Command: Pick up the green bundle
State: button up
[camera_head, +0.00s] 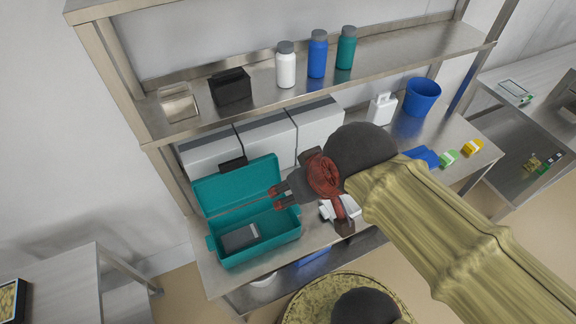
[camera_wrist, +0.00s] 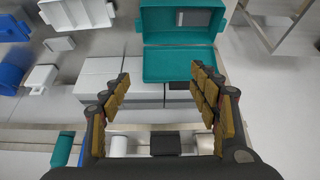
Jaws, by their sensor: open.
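A small green bundle (camera_head: 449,158) with a pale band lies on the steel bench at the right, between a blue bundle (camera_head: 423,155) and a yellow one (camera_head: 473,148). It does not show clearly in the wrist view. My gripper (camera_head: 281,198) is open and empty, well to the left of the green bundle, above the bench by the open teal case (camera_head: 253,253). In the wrist view my gripper (camera_wrist: 160,103) has its fingers spread wide with nothing between them.
A blue bin (camera_head: 422,97) and a white bottle (camera_head: 381,108) stand at the back of the bench. A white tray (camera_head: 348,210) is partly hidden under my arm. The upper shelf (camera_head: 262,97) holds several bottles and a black box (camera_head: 230,87) above the bench.

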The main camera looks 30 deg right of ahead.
aim_at(449, 157)
jog(key=z, duration=2.2)
